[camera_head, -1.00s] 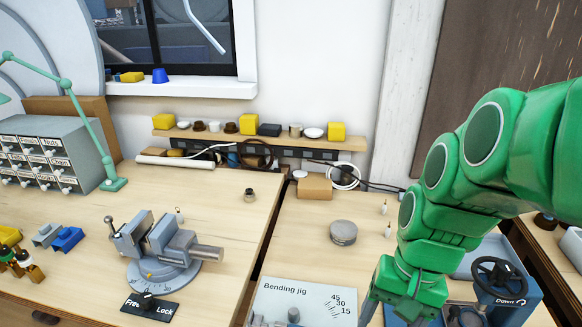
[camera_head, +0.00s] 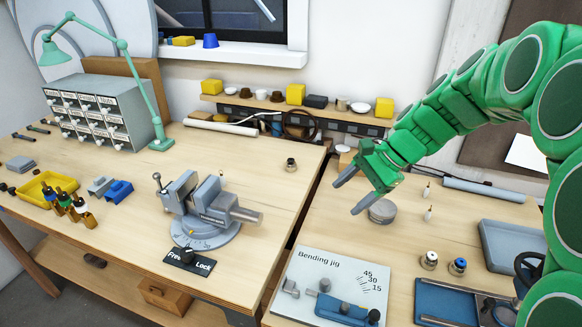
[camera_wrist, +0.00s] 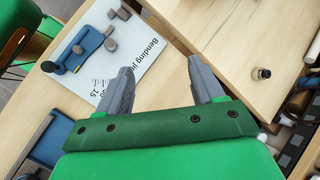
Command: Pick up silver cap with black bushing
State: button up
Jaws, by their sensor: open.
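A small silver cap with a dark top (camera_head: 291,164) stands alone on the left bench, near its right edge. It also shows in the wrist view (camera_wrist: 261,73), right of the fingers. Two other silver caps stand on the right bench: one with a dark top centre (camera_head: 430,260) and one with a blue insert (camera_head: 457,266). Which cap has the black bushing is hard to tell at this size. My gripper (camera_head: 349,196) is open and empty above the right bench, its fingers pointing left, apart from all caps; both fingers show in the wrist view (camera_wrist: 160,66).
A vise (camera_head: 205,215) stands on the left bench, and the bending jig (camera_head: 335,290) lies on the right bench's front. A gap divides the benches. The bench around the lone cap is clear.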

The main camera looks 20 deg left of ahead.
jog(key=w+a+f+m+y, duration=0.2)
jog(key=w+a, duration=0.3)
jog(key=w, duration=0.3)
jog(key=w+a+f+m+y, duration=0.1)
jog(key=w+a+f+m, duration=0.15)
jog(key=w+a, duration=0.4)
jog(key=m+t+y, duration=0.1)
jog(key=m+y, duration=0.3)
jog(key=m, duration=0.1)
send_near(292, 160)
jog(key=shift+x, duration=1.2)
jog(key=shift+m, duration=0.25)
jog(key=shift+x, duration=3.9)
jog(key=shift+w, duration=0.1)
jog(key=c, duration=1.2)
